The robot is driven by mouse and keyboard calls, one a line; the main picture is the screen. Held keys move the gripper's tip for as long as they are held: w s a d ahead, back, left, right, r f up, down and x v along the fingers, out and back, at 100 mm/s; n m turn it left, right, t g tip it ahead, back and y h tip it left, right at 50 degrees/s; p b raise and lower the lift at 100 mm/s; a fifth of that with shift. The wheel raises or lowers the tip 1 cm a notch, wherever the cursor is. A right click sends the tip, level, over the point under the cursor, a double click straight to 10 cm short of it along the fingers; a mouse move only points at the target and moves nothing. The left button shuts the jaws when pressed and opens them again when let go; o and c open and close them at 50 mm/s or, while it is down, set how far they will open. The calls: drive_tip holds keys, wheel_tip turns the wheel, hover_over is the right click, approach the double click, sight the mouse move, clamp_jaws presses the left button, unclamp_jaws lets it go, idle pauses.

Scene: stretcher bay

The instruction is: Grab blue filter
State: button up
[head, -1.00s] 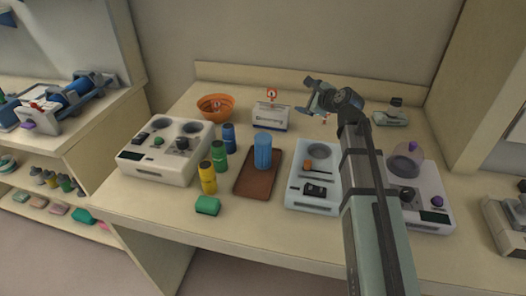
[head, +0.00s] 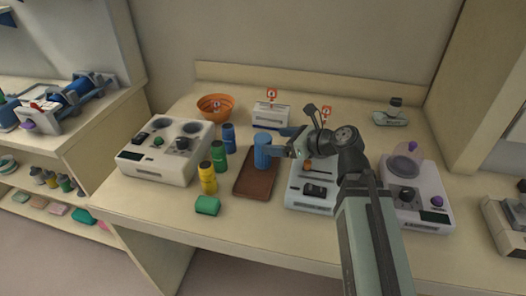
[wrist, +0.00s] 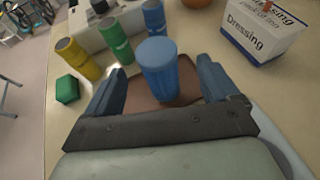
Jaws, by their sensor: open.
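A blue cylinder (head: 262,152), which looks like the blue filter, stands upright on a brown tray (head: 252,186). My gripper (head: 282,142) is open just to its right in the head view. In the wrist view the blue cylinder (wrist: 160,72) stands between my two spread blue fingers, with visible space on both sides. A smaller, darker blue bottle (head: 229,137) stands in a row with a green bottle (head: 219,157) and a yellow bottle (head: 207,179), left of the tray.
A green block (head: 207,205) lies near the table's front edge. A white device (head: 165,155) stands at left, and a grey-white tray (head: 305,198) lies under my arm. A Dressing box (head: 271,115) and an orange bowl (head: 214,107) stand behind. Another device (head: 420,205) is at right.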

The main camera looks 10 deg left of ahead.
sight(258, 140)
drive_tip(key=shift+x, duration=3.9)
drive_tip(key=shift+s, duration=0.2)
drive_tip(key=c, duration=1.1)
drive_tip(key=shift+r, duration=0.15)
drive_tip(key=shift+c, duration=0.2)
